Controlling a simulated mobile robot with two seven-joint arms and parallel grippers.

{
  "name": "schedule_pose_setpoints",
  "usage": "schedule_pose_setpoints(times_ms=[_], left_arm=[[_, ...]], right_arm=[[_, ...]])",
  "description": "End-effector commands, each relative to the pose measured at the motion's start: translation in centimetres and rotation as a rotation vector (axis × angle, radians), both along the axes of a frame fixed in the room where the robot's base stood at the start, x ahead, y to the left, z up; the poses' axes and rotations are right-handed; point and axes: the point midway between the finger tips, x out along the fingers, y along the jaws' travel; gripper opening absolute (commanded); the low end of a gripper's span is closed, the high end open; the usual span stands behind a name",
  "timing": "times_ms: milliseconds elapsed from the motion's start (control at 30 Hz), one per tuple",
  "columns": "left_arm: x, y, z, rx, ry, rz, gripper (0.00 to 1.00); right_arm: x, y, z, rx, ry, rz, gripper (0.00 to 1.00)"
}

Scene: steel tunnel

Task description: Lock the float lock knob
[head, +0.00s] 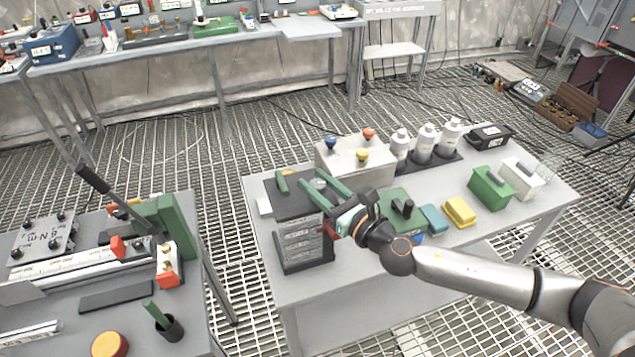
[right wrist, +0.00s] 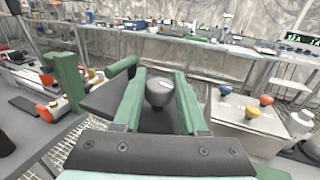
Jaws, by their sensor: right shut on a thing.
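The float lock knob is a round dark grey knob (right wrist: 159,93) on the black-topped device (head: 285,205) at the left end of the middle table. In the right wrist view a light mark shows on its top. My right gripper (head: 315,179) reaches in from the right over the device. Its two green fingers stand on either side of the knob and are shut on it; it also shows in the right wrist view (right wrist: 158,92). In the head view the fingers mostly hide the knob. A green handle (head: 282,182) sits on the same device, left of the fingers. My left gripper is not in view.
Behind the gripper stands a pale box (head: 335,152) with blue, red and yellow knobs.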

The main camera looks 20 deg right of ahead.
Motion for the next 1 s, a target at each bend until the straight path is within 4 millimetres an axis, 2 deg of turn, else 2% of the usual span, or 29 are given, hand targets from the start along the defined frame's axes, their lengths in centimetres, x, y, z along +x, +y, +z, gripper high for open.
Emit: schedule_pose_setpoints(times_ms=[33, 300, 667, 1000], left_arm=[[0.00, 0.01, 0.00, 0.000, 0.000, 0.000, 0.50], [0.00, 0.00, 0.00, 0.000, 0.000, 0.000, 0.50], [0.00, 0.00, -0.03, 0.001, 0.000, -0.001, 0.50], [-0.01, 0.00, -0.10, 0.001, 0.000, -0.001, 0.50]], right_arm=[[0.00, -0.02, 0.00, 0.000, 0.000, -0.001, 0.29], [-0.01, -0.04, 0.00, 0.000, 0.000, -0.001, 0.00], [-0.02, -0.01, 0.00, 0.001, 0.000, -0.023, 0.00], [-0.05, 0.20, 0.01, 0.006, 0.003, -0.210, 0.00]])
